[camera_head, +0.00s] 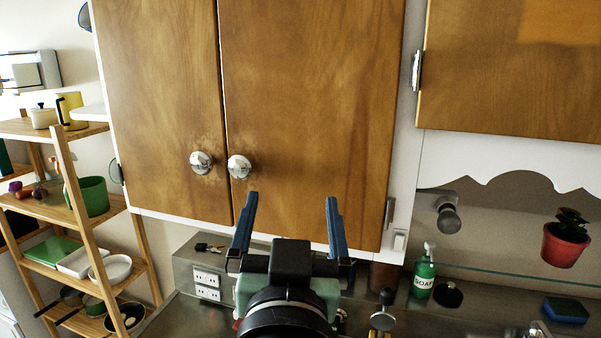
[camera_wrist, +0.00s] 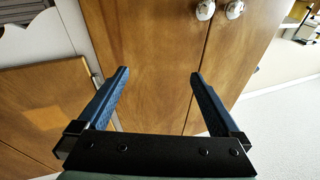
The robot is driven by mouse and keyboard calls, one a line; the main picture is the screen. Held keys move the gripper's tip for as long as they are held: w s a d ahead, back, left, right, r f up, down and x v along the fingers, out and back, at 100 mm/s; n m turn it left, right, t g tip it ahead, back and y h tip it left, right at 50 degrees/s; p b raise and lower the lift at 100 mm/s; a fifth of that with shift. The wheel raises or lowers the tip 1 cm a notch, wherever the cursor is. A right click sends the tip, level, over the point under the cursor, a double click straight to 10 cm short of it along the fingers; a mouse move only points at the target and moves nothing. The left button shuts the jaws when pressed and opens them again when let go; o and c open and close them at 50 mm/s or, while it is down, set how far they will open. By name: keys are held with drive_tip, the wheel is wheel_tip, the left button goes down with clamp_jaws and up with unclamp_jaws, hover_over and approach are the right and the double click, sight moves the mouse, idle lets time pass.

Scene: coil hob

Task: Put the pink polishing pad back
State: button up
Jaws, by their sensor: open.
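My gripper (camera_head: 290,212) is open and empty, its two blue fingers spread in front of the wooden wall cupboard doors. The wrist view also shows my gripper (camera_wrist: 158,82) with nothing between the fingers. The left cupboard door (camera_head: 155,90) and the right cupboard door (camera_head: 310,100) are shut, each with a round metal knob, the left knob (camera_head: 201,162) and the right knob (camera_head: 239,167). I cannot make out a pink polishing pad in either view. A blue and green sponge (camera_head: 566,310) lies on the counter at the lower right.
A wooden shelf rack (camera_head: 75,205) with pots and dishes stands at the left. A green soap bottle (camera_head: 424,271) stands behind the counter's tap parts. A potted plant (camera_head: 565,243) is at the right. Another cupboard door (camera_head: 510,85) is shut at the upper right.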

drive_tip(key=s+r+t, duration=0.3)
drive_tip(key=s+r, duration=0.2)
drive_tip(key=r, duration=0.4)
drive_tip(key=s+r+n+t, duration=0.1)
drive_tip(key=s+r+t, duration=0.3)
drive_tip(key=r, duration=0.6)
drive_tip(key=s, duration=0.2)
drive_tip(key=shift+s+d+r, duration=0.3)
drive_tip(key=shift+d, duration=0.1)
wheel_tip(320, 180, down, 8)
drive_tip(key=b, duration=0.7)
drive_tip(key=shift+r, duration=0.25)
